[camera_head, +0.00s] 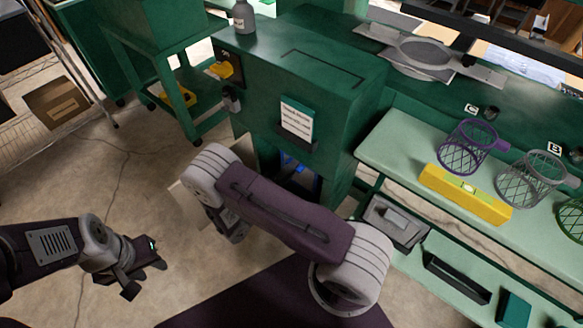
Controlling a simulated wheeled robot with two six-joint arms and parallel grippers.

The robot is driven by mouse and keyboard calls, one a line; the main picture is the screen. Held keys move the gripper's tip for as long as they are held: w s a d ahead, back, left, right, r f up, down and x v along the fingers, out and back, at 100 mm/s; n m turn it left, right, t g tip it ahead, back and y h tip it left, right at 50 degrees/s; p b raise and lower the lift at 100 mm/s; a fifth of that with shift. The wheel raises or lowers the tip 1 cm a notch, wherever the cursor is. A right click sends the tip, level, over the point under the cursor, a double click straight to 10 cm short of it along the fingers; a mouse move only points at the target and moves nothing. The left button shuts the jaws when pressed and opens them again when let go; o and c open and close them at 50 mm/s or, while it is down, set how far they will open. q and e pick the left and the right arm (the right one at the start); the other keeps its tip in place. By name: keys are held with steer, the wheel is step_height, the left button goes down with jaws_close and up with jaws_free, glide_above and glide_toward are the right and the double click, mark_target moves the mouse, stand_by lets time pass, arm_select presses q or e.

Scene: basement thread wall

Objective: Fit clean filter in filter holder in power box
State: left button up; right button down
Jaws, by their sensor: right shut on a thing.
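The power box appears to be the green cabinet (345,115) in the middle, with a dark opening low in its front and a blue part (291,164) inside, perhaps the filter holder. My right arm crosses in front of the opening. My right gripper (236,232) is mostly hidden under its own wrist, left of the opening. A pale flat panel (183,200), which looks like the clean filter, shows beside that wrist; the grip on it is hidden. My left gripper (147,279) is open and empty above the floor at lower left, well apart from the cabinet.
A green bench (395,150) at right carries a yellow level (465,194), a purple wire basket (468,148) and a grey one (530,180). A grey bottle (243,17) stands on the cabinet. A cardboard box (60,104) is at left. The floor between is clear.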

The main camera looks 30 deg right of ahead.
steer(key=shift+f, duration=0.2)
stand_by(0.3)
steer(key=shift+f, duration=0.15)
steer(key=c, duration=1.4)
jaws_free()
steer(key=shift+a, duration=0.1)
steer(key=v, duration=0.9)
steer(key=shift+p, duration=0.4)
